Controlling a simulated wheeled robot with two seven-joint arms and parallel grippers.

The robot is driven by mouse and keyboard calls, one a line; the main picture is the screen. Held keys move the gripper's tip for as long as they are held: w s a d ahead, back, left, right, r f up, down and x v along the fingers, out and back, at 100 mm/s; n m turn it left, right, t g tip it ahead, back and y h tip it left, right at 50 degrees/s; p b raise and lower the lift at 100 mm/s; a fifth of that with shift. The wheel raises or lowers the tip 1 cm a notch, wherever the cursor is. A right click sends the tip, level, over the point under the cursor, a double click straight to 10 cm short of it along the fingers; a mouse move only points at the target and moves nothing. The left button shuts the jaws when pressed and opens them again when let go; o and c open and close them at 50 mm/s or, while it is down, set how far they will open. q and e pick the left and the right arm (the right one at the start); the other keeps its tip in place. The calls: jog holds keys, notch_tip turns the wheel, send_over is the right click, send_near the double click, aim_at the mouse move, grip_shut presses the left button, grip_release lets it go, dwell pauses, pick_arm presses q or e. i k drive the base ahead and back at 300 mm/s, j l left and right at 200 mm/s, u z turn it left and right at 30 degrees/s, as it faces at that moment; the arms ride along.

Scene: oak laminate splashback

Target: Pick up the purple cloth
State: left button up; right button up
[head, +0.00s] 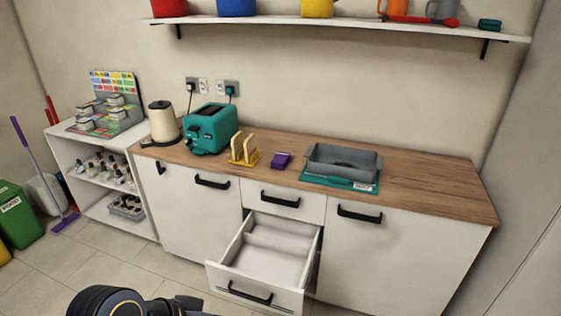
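The purple cloth (282,160) is a small, folded-looking purple piece lying on the wooden counter (420,190). It lies between the yellow toast rack and the grey basin, apart from both. Nothing is on top of it. A dark part of one of my arms shows at the bottom left edge, well below and in front of the counter. No gripper fingers show in the head view.
A drawer (268,262) stands pulled open below the cloth. A yellow toast rack (243,160), teal toaster (210,128) and cream kettle (163,122) stand left. A grey basin (343,168) stands right on a teal mat (342,182). A shelf (400,27) hangs above.

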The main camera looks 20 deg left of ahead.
aim_at(282, 160)
jog(key=i+l, duration=0.15)
jog(key=i, duration=0.3)
jog(key=i+l+u, duration=0.1)
jog(key=i, duration=0.35)
jog(key=i+l, duration=0.25)
jog(key=i, duration=0.2)
jog(key=i+l, duration=0.15)
jog(key=i, duration=0.35)
jog(key=u, duration=0.05)
